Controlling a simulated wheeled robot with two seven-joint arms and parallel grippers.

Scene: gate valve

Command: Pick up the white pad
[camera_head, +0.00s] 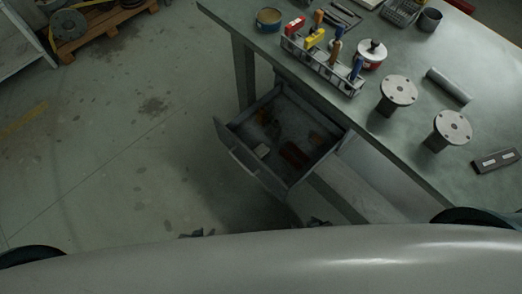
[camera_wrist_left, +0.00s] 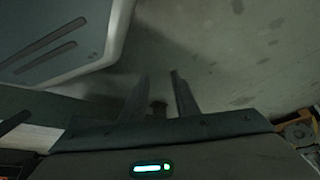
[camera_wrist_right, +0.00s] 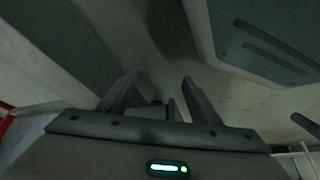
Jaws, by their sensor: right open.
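A small whitish block (camera_head: 262,150), likely the white pad, lies in the open drawer (camera_head: 233,153) under the workbench, near the drawer's front. It is small and dim in the head view. My left gripper (camera_head: 196,233) and my right gripper (camera_head: 316,222) show only as dark tips past the edge of my body, below the drawer in the picture and apart from it. The left wrist view shows the left fingers (camera_wrist_left: 160,76) apart with nothing between them. The right wrist view shows the right fingers (camera_wrist_right: 160,76) wider apart and empty.
The drawer also holds a dark red object (camera_head: 294,154) and other dim items. The workbench (camera_head: 385,140) above carries a tool rack (camera_head: 322,68), flanged parts (camera_head: 398,91), a grey cylinder (camera_head: 449,85) and a tin (camera_head: 268,18). The floor left of the drawer is clear; a pallet (camera_head: 100,28) stands far left.

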